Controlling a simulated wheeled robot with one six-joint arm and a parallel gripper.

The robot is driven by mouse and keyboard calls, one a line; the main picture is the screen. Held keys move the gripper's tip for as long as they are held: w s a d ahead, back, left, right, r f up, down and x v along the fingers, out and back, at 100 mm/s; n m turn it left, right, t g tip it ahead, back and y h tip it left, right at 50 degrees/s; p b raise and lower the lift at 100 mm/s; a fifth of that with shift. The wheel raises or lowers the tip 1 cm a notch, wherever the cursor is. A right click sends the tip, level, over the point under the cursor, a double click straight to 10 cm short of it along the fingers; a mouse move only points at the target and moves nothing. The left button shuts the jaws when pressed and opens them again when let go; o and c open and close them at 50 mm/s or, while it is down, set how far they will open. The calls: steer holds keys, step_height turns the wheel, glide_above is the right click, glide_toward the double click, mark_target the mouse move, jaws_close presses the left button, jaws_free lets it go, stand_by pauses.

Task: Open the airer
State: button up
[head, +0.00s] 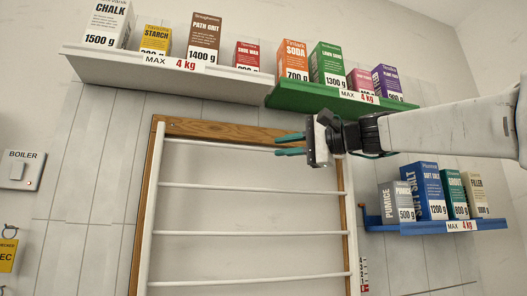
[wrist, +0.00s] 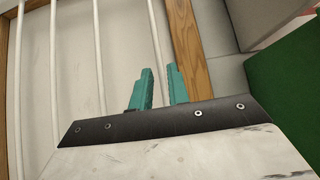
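The airer (head: 250,187) is a white frame with several horizontal rails, lying close to a wooden frame (head: 150,170) on the wall. It appears folded flat. My gripper (head: 288,144) is in front of its top right part, with two teal fingers pointing left and a gap between them. In the wrist view the fingers (wrist: 161,82) are apart. A white rail (wrist: 156,30) runs down towards the gap between them; I cannot tell whether it lies between the fingertips. A wooden bar (wrist: 184,45) passes just right of the fingers. Nothing is visibly held.
A white shelf (head: 165,75) and a green shelf (head: 300,98) above carry boxes; the green one is close above my gripper. A blue shelf (head: 435,229) with boxes is at right. A boiler switch (head: 22,170) is at left. The space before the lower airer is clear.

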mark_target(266, 149)
steer(key=x, duration=0.6)
steer(key=shift+w+a, duration=0.1)
steer(key=shift+a, duration=0.1)
jaws_close()
